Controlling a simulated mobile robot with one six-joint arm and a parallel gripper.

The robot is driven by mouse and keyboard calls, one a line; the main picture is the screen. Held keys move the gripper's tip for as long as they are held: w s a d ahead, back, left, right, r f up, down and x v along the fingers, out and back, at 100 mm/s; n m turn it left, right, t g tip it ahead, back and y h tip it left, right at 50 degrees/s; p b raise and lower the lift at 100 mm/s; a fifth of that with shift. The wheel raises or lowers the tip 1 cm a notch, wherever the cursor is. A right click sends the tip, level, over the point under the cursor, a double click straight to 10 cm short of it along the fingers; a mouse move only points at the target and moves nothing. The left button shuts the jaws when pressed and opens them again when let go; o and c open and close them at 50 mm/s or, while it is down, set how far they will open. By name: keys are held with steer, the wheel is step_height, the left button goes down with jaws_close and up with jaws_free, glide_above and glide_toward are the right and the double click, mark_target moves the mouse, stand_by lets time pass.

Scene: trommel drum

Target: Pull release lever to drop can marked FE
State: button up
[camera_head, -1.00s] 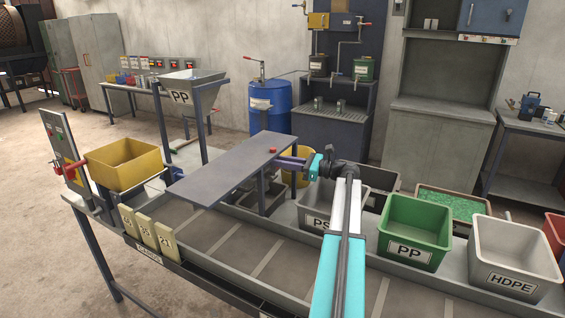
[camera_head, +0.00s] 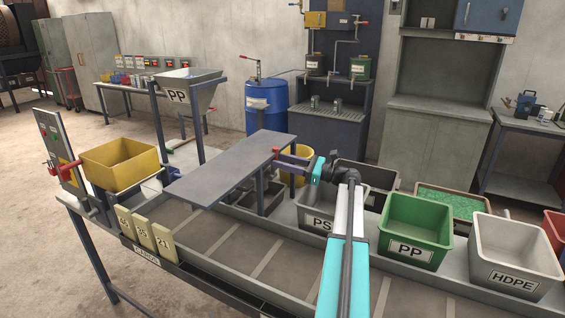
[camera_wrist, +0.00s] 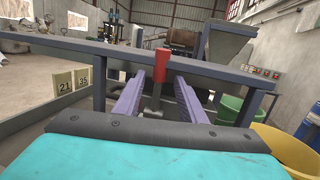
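A lever with a red grip (camera_wrist: 161,62) and a grey stem stands at the edge of a grey plate in the wrist view. Its red end shows small in the head view (camera_head: 277,151). My gripper (camera_wrist: 160,80) has two purple fingers spread apart, one on each side of the lever stem, with gaps visible. In the head view my gripper (camera_head: 284,156) is at the right edge of the grey plate (camera_head: 230,168). No can marked FE is readable in either view.
A conveyor (camera_head: 215,243) runs under the plate, with PS, green PP (camera_head: 415,228) and HDPE (camera_head: 515,255) bins along it. A yellow tray (camera_head: 120,163) stands at left beside a panel with a red handle (camera_head: 68,165). A yellow bucket (camera_head: 303,165) is behind my gripper.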

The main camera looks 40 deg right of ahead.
steer(key=p+v, duration=0.2)
steer(key=v, duration=1.1)
steer(key=shift+s+d+p, duration=0.2)
steer(key=shift+s+p, duration=0.05)
steer(key=shift+p, duration=0.1)
steer(key=shift+f, duration=0.15)
